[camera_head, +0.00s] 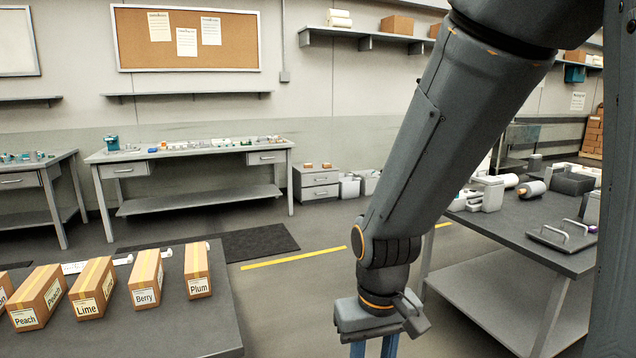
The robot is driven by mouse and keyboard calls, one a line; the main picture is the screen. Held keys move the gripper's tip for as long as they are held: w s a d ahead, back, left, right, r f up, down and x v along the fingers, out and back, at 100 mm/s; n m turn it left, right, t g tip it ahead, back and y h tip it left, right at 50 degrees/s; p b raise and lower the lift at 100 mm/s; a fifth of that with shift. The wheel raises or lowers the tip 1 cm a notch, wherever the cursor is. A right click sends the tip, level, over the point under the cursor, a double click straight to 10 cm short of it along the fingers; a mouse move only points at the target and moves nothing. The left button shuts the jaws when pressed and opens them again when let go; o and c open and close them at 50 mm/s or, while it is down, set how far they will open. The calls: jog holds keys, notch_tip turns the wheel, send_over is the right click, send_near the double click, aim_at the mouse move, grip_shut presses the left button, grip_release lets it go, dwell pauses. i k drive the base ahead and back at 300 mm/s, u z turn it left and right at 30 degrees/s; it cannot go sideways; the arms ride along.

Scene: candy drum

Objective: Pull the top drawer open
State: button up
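A small grey two-drawer cabinet (296,186) stands on the floor at the back, right of the long bench. Its top drawer (319,179) looks shut, with a light handle on its front; the lower drawer (319,193) looks shut too. My gripper (374,350) points down at the bottom edge of the view, well in front of the cabinet and to its right. Its two blue fingers stand apart with a gap between them, and nothing shows in the gap. The fingertips are cut off by the frame.
A dark table (190,325) with labelled boxes is at the front left; another table (520,215) with trays and containers is at the right. White bins (349,187) stand beside the cabinet. The floor with a dark mat (250,243) and yellow line is clear.

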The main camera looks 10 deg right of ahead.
aim_at(328, 177)
jog(key=z, duration=0.2)
jog(key=i, duration=2.7)
jog(key=z, duration=0.35)
jog(key=i, duration=3.95)
jog(key=u, duration=0.2)
jog(key=i, duration=1.55)
jog(key=u, duration=0.05)
